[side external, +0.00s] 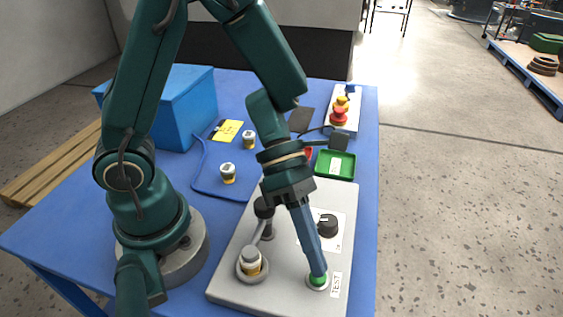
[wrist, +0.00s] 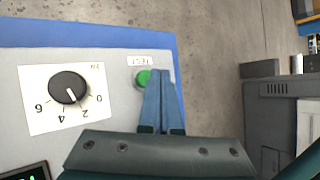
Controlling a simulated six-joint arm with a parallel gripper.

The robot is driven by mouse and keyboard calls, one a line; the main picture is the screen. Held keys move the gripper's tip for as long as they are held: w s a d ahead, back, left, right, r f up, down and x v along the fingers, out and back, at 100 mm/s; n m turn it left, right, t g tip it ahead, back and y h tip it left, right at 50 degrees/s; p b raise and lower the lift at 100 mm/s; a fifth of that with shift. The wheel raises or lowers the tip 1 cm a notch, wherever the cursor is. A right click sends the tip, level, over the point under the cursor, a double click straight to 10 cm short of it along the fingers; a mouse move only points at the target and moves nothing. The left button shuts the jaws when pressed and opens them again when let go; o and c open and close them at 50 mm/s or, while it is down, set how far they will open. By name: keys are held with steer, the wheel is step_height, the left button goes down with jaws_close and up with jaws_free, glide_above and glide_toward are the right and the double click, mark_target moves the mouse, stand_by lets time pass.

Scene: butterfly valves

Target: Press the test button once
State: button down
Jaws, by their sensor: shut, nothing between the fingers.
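The green test button (side external: 318,281) sits in a pale ring near the front right corner of the grey panel (side external: 229,284), beside a TEST label (side external: 336,285). My gripper (side external: 318,271) points down with its blue fingers shut together and empty. Its tips are right at the button in the side view and hide part of its top. In the wrist view the button (wrist: 142,78) shows just left of the fingertips (wrist: 162,74), partly covered by them. I cannot tell whether the tips touch it or whether it is pushed in.
A black dial (side external: 327,226) on a white plate is behind the button. A jar (side external: 251,263) stands in a round holder on the panel's left. Two more jars (side external: 228,173), a green tray (side external: 335,164), a blue bin (side external: 186,110) and a red stop button (side external: 338,116) are farther back.

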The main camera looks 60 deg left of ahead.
steer(key=shift+f, duration=0.15)
steer(key=shift+f, duration=0.3)
steer(key=shift+s+a+f, duration=0.15)
steer(key=shift+f, duration=0.65)
stand_by(0.9)
steer(key=shift+r, duration=0.1)
stand_by(0.4)
steer(key=shift+s+a+r, duration=0.2)
steer(key=shift+s+r, duration=0.2)
steer(key=shift+r, duration=0.3)
steer(key=shift+w+d+r, duration=0.1)
steer(key=shift+w+r, duration=0.05)
steer(key=shift+r, duration=2.5)
